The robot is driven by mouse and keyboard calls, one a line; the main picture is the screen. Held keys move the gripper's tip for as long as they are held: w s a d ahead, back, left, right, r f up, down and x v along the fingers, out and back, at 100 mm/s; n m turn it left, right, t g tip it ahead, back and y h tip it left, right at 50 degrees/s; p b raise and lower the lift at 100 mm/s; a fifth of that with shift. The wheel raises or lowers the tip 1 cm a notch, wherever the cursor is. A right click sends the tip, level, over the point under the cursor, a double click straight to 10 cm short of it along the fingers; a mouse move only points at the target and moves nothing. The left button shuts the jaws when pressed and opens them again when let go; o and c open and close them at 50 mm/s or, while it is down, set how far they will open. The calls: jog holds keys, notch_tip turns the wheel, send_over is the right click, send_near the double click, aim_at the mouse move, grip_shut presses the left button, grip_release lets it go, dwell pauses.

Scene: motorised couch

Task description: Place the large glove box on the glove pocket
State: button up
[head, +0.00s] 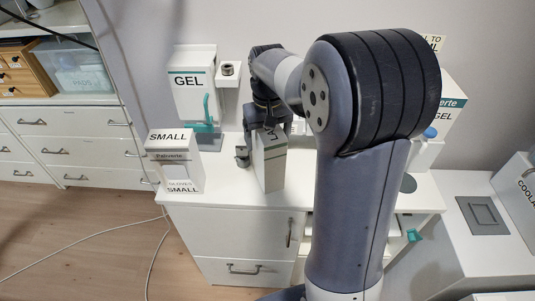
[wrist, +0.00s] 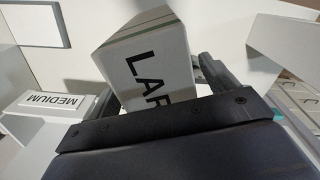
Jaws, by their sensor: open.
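The large glove box (wrist: 148,65) is a white carton with a grey-green stripe and the letters "LAR" showing in the wrist view. In the head view a pale upright carton (head: 268,165) stands on the white cabinet top under my gripper (head: 266,132). In the wrist view my gripper (wrist: 158,80) is open, with one finger on each side of the box. I cannot tell whether the fingers touch it. I cannot identify the glove pocket for sure in either view.
A SMALL glove box (head: 175,160) stands at the cabinet's left edge. A GEL dispenser (head: 194,85) is on the wall behind. A box marked MEDIUM (wrist: 55,101) shows in the wrist view. A grey square pad (head: 482,215) lies on the right-hand table.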

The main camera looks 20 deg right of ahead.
jog(key=shift+f, duration=0.2)
dwell(0.5)
jog(key=shift+c, duration=0.4)
grip_shut()
dwell(0.5)
